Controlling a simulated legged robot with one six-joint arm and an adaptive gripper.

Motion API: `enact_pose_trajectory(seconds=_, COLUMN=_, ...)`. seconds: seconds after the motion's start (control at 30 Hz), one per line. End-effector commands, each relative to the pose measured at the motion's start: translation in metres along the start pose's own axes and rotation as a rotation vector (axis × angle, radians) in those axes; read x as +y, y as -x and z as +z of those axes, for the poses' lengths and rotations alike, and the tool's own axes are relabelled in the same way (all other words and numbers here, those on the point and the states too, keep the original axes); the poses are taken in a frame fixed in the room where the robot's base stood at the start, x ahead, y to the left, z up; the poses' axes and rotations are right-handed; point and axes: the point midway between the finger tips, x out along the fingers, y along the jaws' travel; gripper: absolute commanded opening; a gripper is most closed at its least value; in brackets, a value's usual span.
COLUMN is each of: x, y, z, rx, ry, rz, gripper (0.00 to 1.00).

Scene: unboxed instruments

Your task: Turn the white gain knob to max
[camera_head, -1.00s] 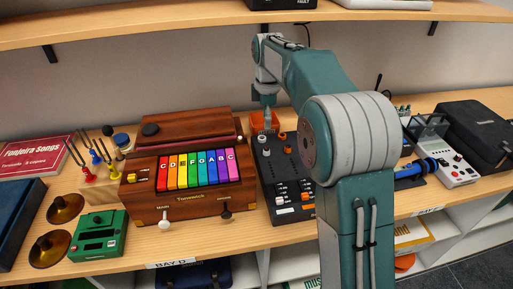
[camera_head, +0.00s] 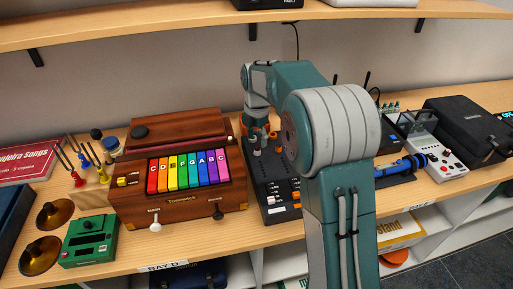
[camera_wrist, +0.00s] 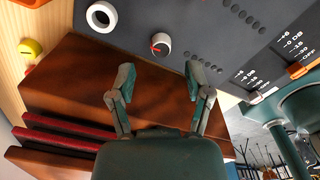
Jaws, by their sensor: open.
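The white knob (camera_wrist: 161,44) with a red pointer stands on the dark mixer panel (camera_wrist: 215,35) in the wrist view. It lies just beyond my gripper (camera_wrist: 160,72), roughly centred between the fingertips. My gripper is open and empty, its two fingers spread apart; I cannot tell its exact height over the panel. A white ring-shaped part (camera_wrist: 101,17) sits left of the knob. In the head view my gripper (camera_head: 257,143) is over the far part of the mixer (camera_head: 268,190), and my arm hides part of it. The knob's scale marks are too small to read.
A wooden keyboard box (camera_head: 190,211) with coloured keys stands close left of the mixer; its brown wood fills the space below my fingers in the wrist view. A blue cylindrical tool (camera_head: 402,166) lies right of my arm. The upper shelf (camera_head: 180,22) runs above.

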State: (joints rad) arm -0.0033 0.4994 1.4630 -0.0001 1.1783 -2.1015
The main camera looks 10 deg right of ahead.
Motion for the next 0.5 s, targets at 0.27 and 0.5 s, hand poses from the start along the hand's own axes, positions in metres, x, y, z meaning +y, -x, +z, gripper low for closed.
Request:
enact_pose_trajectory(seconds=0.27, x=0.000, y=-0.037, z=0.000, rx=0.001, ry=-0.001, rz=-0.001, gripper=0.65)
enact_pose_trajectory(seconds=0.5, x=0.000, y=-0.042, z=0.000, rx=0.000, ry=-0.001, rz=0.000, gripper=0.65)
